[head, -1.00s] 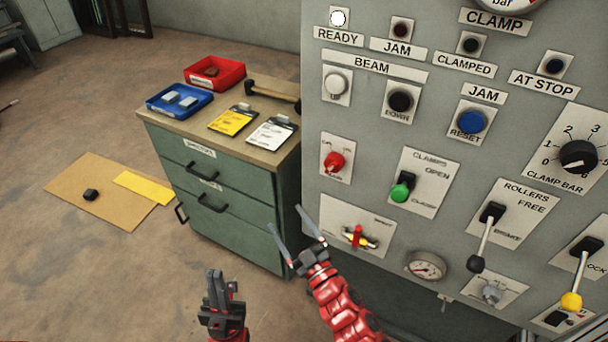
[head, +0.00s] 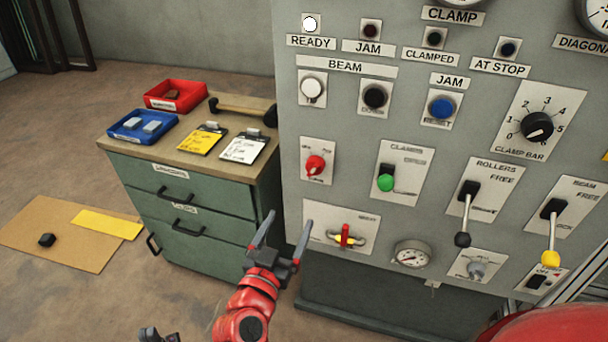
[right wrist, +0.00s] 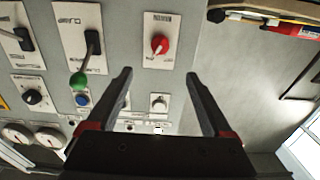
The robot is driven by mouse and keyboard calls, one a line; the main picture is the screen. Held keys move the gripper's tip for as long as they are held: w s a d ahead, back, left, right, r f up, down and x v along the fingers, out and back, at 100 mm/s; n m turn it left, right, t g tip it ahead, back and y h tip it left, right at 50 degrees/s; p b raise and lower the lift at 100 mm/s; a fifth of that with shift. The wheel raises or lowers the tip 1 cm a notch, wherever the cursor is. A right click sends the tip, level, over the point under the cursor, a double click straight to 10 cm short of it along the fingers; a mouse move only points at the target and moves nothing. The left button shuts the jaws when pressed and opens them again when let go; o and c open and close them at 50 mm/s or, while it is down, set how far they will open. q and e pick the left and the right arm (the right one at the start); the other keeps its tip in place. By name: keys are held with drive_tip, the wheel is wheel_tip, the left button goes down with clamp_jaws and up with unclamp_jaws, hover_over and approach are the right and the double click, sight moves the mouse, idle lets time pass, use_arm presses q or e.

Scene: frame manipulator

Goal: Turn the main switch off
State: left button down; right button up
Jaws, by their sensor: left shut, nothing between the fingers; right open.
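A red rotary knob (head: 316,165) sits on a white plate at the left of the grey control panel; its small lettering is too blurred to read, so I cannot confirm that it is the main switch. It also shows in the right wrist view (right wrist: 159,44), beyond the fingertips. My right gripper (head: 282,222) is open and empty, below and left of the knob and apart from it, near the panel's lower left edge. My left gripper (head: 158,334) is shut and empty at the bottom edge of the head view, partly cut off.
A red valve handle (head: 345,236) is below the knob. A green cabinet (head: 215,200) with trays, clipboards and a hammer stands left of the panel.

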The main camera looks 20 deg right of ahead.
sight(312, 173)
drive_tip(key=p+x, duration=0.3)
drive_tip(key=x, duration=1.2)
drive_tip(key=shift+w+d+r+p, duration=0.1)
drive_tip(key=shift+w+d+p, duration=0.15)
drive_tip(key=shift+p, duration=0.15)
drive_tip(key=shift+w+d, duration=0.35)
drive_tip(key=shift+w, duration=0.2)
clamp_jaws()
